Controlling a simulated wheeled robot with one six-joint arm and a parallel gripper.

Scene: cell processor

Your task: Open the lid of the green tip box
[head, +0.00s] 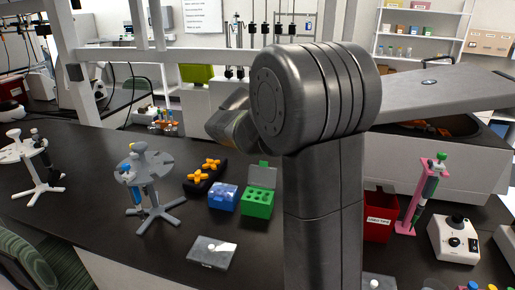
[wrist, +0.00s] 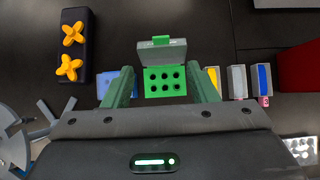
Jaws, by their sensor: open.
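The green tip box (head: 257,204) stands on the dark bench, right of the blue box. Its grey see-through lid (head: 262,177) stands up at the back edge, so the box is open and its holes show. In the wrist view the green tip box (wrist: 165,81) lies ahead between my fingers, with the lid (wrist: 162,53) swung back beyond it. My gripper (wrist: 160,74) is open, its two green fingers spread apart with nothing between them. The gap between fingers and box is hard to judge. In the head view my arm hides the gripper.
A blue box (head: 223,197) stands close at the left. A black rack with orange pieces (head: 204,178), a grey pipette stand (head: 150,175) and a flat clear-lidded case (head: 212,252) are nearby. A red bin (head: 380,218) and pink stand (head: 414,215) are at right.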

